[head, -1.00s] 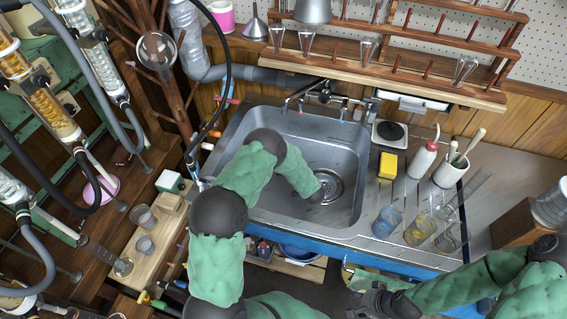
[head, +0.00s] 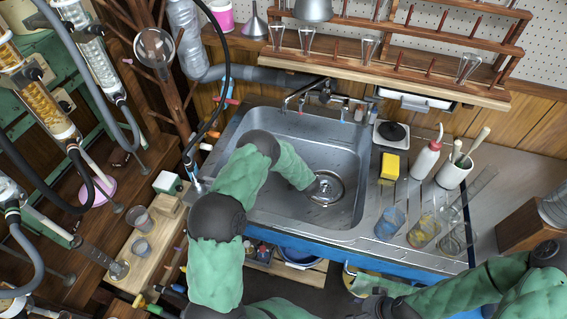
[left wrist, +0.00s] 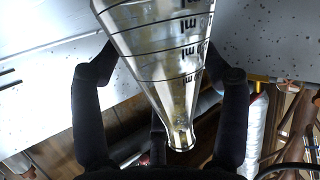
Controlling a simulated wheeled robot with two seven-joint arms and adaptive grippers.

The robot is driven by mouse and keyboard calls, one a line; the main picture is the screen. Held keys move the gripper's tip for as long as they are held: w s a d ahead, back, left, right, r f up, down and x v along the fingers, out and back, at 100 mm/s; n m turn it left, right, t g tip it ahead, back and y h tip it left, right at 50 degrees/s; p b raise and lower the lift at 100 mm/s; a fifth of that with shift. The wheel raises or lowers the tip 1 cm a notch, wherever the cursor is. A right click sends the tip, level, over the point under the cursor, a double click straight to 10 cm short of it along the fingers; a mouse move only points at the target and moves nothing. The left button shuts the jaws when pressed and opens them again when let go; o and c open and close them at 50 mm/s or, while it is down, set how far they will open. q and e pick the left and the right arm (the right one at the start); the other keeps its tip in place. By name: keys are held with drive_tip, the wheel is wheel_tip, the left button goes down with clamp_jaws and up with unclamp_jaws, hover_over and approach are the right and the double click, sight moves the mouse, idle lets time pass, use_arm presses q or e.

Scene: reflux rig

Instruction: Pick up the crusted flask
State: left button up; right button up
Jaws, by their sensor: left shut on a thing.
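The crusted flask (left wrist: 165,65) is a clear conical glass with black graduation marks. Brownish residue shows on its inside toward the narrow neck. The neck points to the bottom of the left wrist view. My left gripper (left wrist: 160,78) is shut on it, with one dark finger on each side of the glass. In the head view my left arm reaches over the sink (head: 270,190) toward the drain; the gripper and flask cannot be made out there. My right gripper (head: 376,302) is low near the bottom edge, partly cut off, and its fingers are unclear.
Several glass beakers (head: 424,231) stand right of the sink. A yellow sponge (head: 389,167), a wash bottle (head: 425,160) and a white brush cup (head: 454,171) are behind them. A wooden rack (head: 430,75) is above. Glass columns (head: 45,103) and hoses crowd the left.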

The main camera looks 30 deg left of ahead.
use_arm(q)
drive_tip(key=shift+s+f, duration=0.2)
idle(0.3)
